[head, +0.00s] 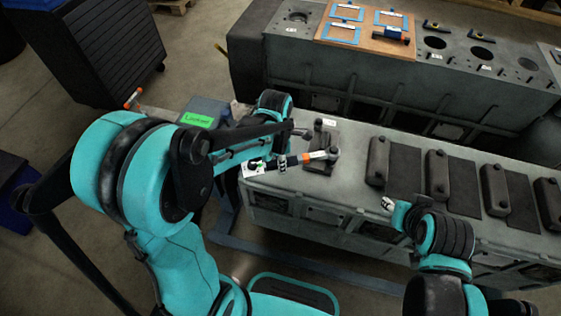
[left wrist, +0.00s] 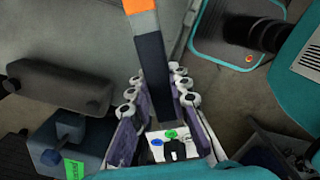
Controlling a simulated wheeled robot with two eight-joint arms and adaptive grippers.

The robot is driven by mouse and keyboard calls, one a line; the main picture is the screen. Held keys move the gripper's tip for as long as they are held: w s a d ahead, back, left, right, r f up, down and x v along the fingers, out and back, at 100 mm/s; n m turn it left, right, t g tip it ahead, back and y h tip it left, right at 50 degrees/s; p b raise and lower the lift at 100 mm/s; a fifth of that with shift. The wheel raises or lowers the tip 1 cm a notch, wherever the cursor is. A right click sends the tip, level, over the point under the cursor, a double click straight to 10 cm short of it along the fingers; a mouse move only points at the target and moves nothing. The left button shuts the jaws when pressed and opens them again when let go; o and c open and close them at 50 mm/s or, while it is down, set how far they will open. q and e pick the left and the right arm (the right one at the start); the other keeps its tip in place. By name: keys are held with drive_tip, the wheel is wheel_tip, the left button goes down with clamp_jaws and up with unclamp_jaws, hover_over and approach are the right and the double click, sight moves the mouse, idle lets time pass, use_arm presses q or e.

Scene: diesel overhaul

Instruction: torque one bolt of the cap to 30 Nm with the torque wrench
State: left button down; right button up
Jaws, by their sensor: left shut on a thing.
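My left gripper (head: 284,163) is shut on the torque wrench, around its dark handle. In the left wrist view, the dark handle (left wrist: 152,62) with its orange band runs up from between the finger pads (left wrist: 155,110). In the head view, the wrench's orange band (head: 318,155) points right, and its head lies over the near end of a dark cap (head: 322,136) on the engine block. I cannot tell whether the head sits on a bolt. My right arm is folded at the lower right; its gripper (head: 398,212) shows too little to tell its jaws.
Several dark covers (head: 437,172) line the engine block (head: 352,215) to the right. A second block (head: 390,75) behind carries a wooden board. A blue-grey box with a green label (head: 198,120) stands left of the cap.

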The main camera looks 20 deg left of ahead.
use_arm(q)
drive_tip(key=shift+f+b, duration=0.95)
drive_tip(key=shift+f, duration=0.1)
drive_tip(key=shift+r, duration=0.15)
drive_tip(key=shift+w+a, duration=0.35)
drive_tip(key=shift+w, duration=0.25)
drive_tip(key=shift+w+a, duration=0.1)
drive_tip(key=shift+w, duration=0.05)
drive_tip(key=shift+w+a, duration=0.1)
drive_tip(key=shift+w, duration=0.05)
idle(0.3)
drive_tip(key=shift+w+a+m, duration=0.15)
drive_tip(key=shift+w+m, duration=0.15)
idle(0.3)
